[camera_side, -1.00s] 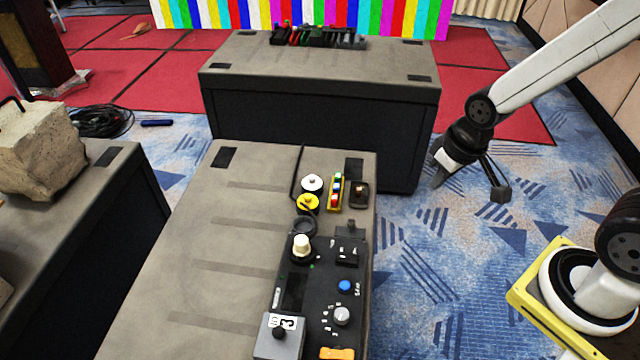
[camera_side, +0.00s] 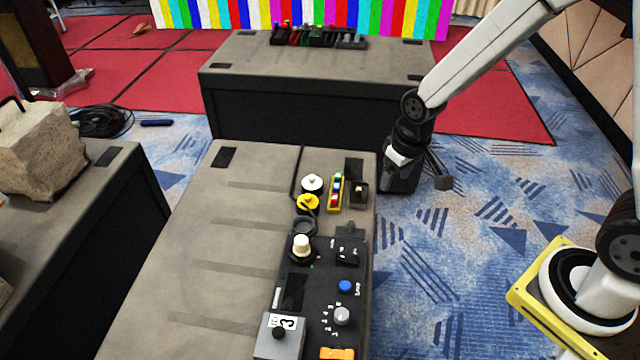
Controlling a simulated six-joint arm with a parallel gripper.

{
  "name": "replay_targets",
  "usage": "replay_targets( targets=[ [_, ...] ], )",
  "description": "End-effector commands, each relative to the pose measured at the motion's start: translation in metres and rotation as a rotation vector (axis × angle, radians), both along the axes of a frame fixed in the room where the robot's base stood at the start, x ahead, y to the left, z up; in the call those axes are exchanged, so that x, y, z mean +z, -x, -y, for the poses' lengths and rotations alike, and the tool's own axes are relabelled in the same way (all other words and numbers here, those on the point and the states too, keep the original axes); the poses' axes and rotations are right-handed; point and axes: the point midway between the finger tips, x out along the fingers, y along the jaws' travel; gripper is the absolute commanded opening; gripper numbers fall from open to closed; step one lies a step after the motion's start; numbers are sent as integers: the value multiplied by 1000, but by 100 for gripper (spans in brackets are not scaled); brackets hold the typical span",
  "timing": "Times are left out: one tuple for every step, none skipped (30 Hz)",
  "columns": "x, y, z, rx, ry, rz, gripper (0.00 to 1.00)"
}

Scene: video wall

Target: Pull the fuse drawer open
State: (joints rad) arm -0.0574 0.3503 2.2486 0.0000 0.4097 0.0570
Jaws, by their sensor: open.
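A black control panel (camera_side: 315,300) lies on the near grey case. At its lower left end is a grey box (camera_side: 268,345) with a black knob (camera_side: 279,333) and a white label reading 3; it looks like the fuse drawer, though I cannot be certain. I cannot tell from this angle how far it stands out, and its lower part is cut off by the picture's edge. My gripper (camera_side: 420,184) is open and empty, pointing down beyond the right edge of the near case, well up and right of the grey box.
On the panel are a cream knob (camera_side: 301,245), a blue button (camera_side: 345,286), a grey dial (camera_side: 341,315) and an orange switch (camera_side: 337,353). Behind it stand white and yellow round pieces, a yellow strip (camera_side: 335,193) of coloured blocks and a small dark box (camera_side: 358,193). The case's left side is clear.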

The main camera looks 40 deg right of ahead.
Motion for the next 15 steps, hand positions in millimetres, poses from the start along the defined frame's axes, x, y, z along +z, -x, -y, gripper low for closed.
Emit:
replay_targets(
  targets=[
    [-9,-8,-3,1,0,-16,67],
    [-13,-13,-5,1,0,-22,67],
    [-19,-19,-8,1,0,-31,67],
    [-24,-23,-10,1,0,-38,67],
    [-28,-28,-11,2,0,-44,67],
    [-35,-33,-14,2,1,-53,67],
    [-40,-37,-16,1,1,-61,67],
    [-45,-41,-18,1,1,-68,67],
    [-52,-46,-20,1,2,-77,67],
    [-58,-49,-22,1,2,-82,67],
    [-63,-52,-24,1,3,-89,67],
    [-70,-56,-27,1,3,-97,67],
    [-75,-59,-28,1,4,-102,67],
    [-79,-62,-30,1,4,-107,67],
    [-85,-64,-31,1,5,-114,67]
  ],
)
